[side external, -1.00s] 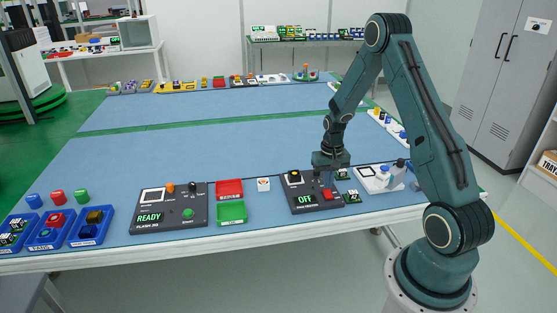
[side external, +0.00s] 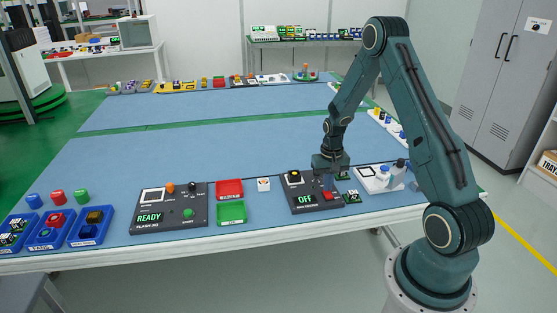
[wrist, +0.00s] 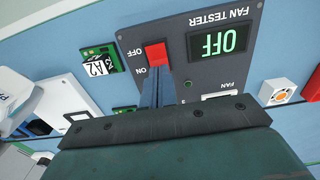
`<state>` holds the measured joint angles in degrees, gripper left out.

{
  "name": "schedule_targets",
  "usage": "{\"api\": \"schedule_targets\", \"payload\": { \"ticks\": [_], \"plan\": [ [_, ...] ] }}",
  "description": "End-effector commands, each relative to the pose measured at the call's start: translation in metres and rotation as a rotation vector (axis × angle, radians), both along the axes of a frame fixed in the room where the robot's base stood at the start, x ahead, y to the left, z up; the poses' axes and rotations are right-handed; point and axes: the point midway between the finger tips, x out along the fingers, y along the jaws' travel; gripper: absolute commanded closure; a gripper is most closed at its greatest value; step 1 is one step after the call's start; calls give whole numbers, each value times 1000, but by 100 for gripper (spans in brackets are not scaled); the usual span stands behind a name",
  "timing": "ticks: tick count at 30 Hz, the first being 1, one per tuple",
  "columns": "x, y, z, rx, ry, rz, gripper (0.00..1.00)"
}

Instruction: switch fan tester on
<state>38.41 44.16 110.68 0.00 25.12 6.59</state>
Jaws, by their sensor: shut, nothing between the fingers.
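The fan tester (side external: 304,205) is a dark panel near the table's front edge. Its display (wrist: 220,41) reads OFF in green. A red rocker switch (wrist: 155,54) sits on it, with OFF and ON printed alongside. My gripper (wrist: 157,82) is shut and empty, pointing down at the ON end of the red switch. In the side view my gripper (side external: 328,186) is low over the tester, just behind the switch. I cannot tell whether the fingertips touch the switch. My gripper body hides part of the tester's FAN area in the wrist view.
Green circuit boards (wrist: 102,62) lie close beside the tester. A white device (side external: 380,178) stands to its right. A small white part with an orange disc (side external: 263,184), red and green trays (side external: 231,213) and the flash jig (side external: 168,220) are to its left. The blue mat behind is clear.

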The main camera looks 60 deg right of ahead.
Motion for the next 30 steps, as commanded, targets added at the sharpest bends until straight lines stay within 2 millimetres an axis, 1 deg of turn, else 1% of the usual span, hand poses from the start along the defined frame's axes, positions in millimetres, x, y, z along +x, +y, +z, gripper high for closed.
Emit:
{"api": "schedule_targets", "payload": {
  "ticks": [20,25,30],
  "plan": [
    [0,0,-6,1,1,0,100],
    [0,0,-1,0,0,0,100],
    [0,0,8,0,0,0,100]
  ]
}}
